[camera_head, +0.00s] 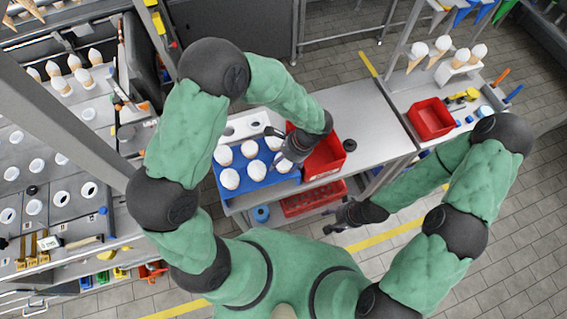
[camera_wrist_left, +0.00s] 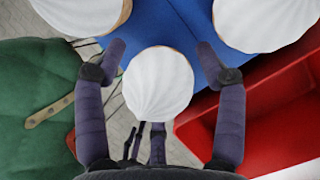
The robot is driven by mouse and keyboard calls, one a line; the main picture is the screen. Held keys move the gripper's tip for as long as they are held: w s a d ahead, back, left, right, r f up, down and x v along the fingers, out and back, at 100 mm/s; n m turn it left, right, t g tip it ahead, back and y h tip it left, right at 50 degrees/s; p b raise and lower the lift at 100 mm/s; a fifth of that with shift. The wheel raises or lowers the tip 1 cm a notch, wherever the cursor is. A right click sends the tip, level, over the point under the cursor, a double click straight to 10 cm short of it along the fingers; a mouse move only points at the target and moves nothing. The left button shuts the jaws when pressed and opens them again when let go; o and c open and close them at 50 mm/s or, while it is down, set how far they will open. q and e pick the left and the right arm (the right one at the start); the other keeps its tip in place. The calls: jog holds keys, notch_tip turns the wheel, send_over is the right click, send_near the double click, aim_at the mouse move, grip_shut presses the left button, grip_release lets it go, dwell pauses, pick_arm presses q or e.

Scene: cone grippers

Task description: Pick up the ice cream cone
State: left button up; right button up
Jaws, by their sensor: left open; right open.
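Several ice cream cones with white tops stand in a blue tray (camera_head: 240,193) on the table. In the left wrist view, one ice cream cone (camera_wrist_left: 158,84) stands between the two fingers of my left gripper (camera_wrist_left: 160,55). The fingers are spread, one on each side, with a gap to the white top. Two more white tops show at the upper edge of that view. In the head view my left gripper (camera_head: 277,149) is over the right end of the tray, partly covering the cones there. My right gripper (camera_head: 338,217) is low, in front of the table and away from the cones.
A red bin (camera_head: 325,165) stands right beside the blue tray, close to my left gripper, with a dark round object (camera_head: 350,145) near its edge. A red crate (camera_head: 305,202) is on a lower shelf. The table's back right is clear.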

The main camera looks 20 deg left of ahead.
pick_arm(q)
jog(key=c, duration=0.5)
jog(key=shift+r, duration=0.1)
jog(key=shift+c, duration=0.2)
